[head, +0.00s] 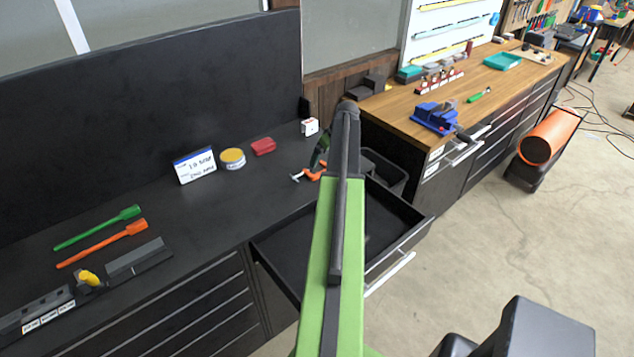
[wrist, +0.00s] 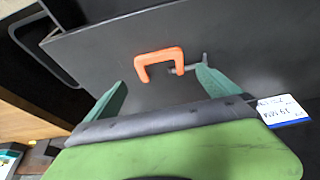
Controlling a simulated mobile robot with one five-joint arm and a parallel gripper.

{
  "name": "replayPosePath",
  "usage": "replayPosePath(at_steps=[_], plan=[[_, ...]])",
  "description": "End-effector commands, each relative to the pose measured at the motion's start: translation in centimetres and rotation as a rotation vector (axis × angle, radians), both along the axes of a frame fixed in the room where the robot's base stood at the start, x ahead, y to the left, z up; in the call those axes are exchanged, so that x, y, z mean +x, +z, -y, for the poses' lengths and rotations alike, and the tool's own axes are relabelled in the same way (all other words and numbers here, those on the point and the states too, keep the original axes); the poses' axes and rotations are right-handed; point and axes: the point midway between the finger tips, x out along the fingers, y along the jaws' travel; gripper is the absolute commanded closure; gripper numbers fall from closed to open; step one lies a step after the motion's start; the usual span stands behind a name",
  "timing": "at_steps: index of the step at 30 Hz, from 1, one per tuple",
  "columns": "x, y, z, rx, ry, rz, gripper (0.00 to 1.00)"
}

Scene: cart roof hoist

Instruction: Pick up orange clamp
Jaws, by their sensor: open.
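The orange clamp (head: 315,174) lies on the dark bench top near the front edge, just left of my arm in the head view and partly hidden by it. In the wrist view the clamp (wrist: 159,57) shows as a C-shaped orange frame with a grey screw at its right end. My gripper (wrist: 160,84) is open, with one green finger on each side of the clamp. The right finger is close to the screw end. I cannot tell whether it touches. In the head view my gripper (head: 321,152) is mostly hidden behind my arm.
An open, dark drawer (head: 290,252) juts out below the bench in front of the clamp. A red box (head: 263,146), a yellow-lidded tin (head: 232,159) and a white sign (head: 195,167) stand left of the clamp. A white box (head: 309,127) stands behind it.

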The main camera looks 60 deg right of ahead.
Motion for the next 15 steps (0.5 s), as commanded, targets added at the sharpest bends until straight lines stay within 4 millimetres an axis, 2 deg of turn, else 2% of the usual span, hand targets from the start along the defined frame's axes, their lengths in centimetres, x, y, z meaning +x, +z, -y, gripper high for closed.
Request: replayPosePath(at_steps=[1,3,11,15], plan=[[0.5,-2.3,0.3,0.0,0.001,0.0,0.0],[1.0,-3.4,0.4,0.0,0.0,0.0,0.0],[1.5,-3.9,0.6,0.0,-0.001,0.0,0.0],[2.4,-5.7,1.0,0.0,-0.001,0.0,0.0]])
